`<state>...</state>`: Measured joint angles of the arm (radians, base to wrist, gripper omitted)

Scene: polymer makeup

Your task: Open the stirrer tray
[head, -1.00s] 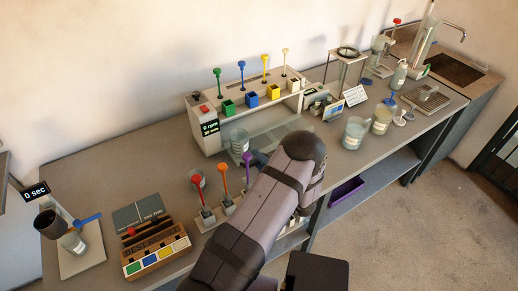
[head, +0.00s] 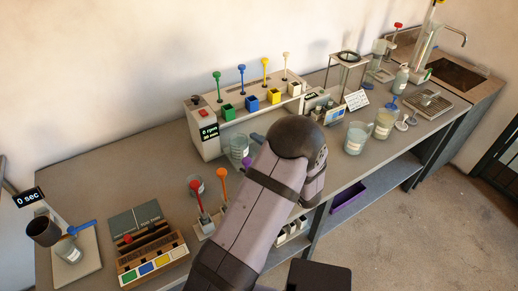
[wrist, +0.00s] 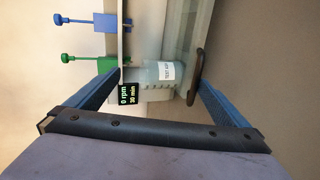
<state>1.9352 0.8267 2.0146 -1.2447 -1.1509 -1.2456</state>
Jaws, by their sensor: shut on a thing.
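The white stirrer (head: 203,130), reading 0 rpm, stands against the back wall. In the wrist view its display (wrist: 130,92) is beside my left finger. My gripper (wrist: 163,84) has its blue fingers on either side of a labelled beaker (wrist: 163,72). The fingers look well apart. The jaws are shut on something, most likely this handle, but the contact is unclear. In the head view my wrist hides most of the tray.
Beakers (head: 356,138) stand to the right.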

